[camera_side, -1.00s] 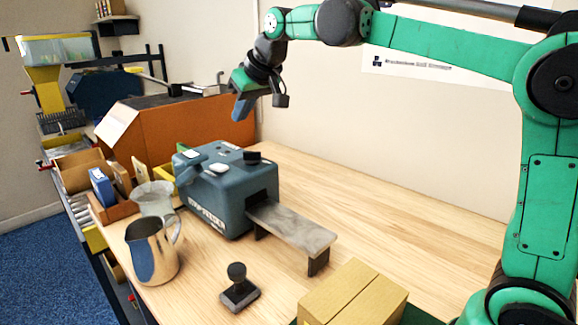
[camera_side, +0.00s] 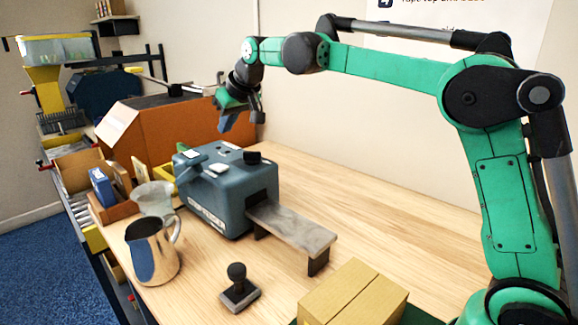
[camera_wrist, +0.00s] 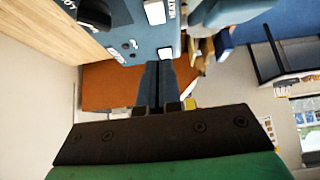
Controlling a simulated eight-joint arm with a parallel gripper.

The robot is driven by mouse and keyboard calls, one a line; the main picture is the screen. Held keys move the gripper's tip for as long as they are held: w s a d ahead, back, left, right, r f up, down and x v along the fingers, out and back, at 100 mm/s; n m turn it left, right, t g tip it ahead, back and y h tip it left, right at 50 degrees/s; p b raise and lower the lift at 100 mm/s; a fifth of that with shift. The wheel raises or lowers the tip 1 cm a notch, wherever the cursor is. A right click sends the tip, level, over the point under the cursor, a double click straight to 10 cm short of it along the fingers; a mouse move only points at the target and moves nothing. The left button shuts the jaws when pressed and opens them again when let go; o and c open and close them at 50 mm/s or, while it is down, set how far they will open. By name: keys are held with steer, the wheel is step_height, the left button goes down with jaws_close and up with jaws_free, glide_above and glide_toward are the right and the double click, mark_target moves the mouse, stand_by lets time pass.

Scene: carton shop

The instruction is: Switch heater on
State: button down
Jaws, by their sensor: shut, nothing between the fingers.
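A blue-grey machine (camera_side: 235,190) with pale buttons, a black knob and a lettered front stands on the wooden bench; it may be the heater, and its switch state cannot be read. In the wrist view, part of the machine (camera_wrist: 130,30) fills the top, with white pads and a dark knob on its face. My gripper (camera_side: 226,126) hangs above and behind the machine, apart from it, in front of the orange box. In the wrist view, my gripper's blue fingers (camera_wrist: 158,68) lie together, shut and empty, pointing toward the machine.
A grey outfeed plate (camera_side: 292,227) juts right from the machine. A carton (camera_side: 352,295) sits nearest. An orange box (camera_side: 178,130) stands behind. The bench (camera_side: 400,225) is clear at right.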

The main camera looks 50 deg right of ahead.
glide_above(221, 167)
steer(key=f, duration=0.4)
steer(key=shift+s+f, duration=0.3)
steer(key=shift+s, duration=0.05)
steer(key=shift+s+f, duration=0.25)
steer(key=shift+f, duration=0.75)
steer(key=shift+s+f, duration=0.1)
steer(key=shift+f, duration=0.55)
steer(key=shift+s+f+t, duration=0.1)
steer(key=shift+f+t, duration=0.3)
steer(key=shift+r, duration=0.15)
steer(key=shift+r, duration=0.7)
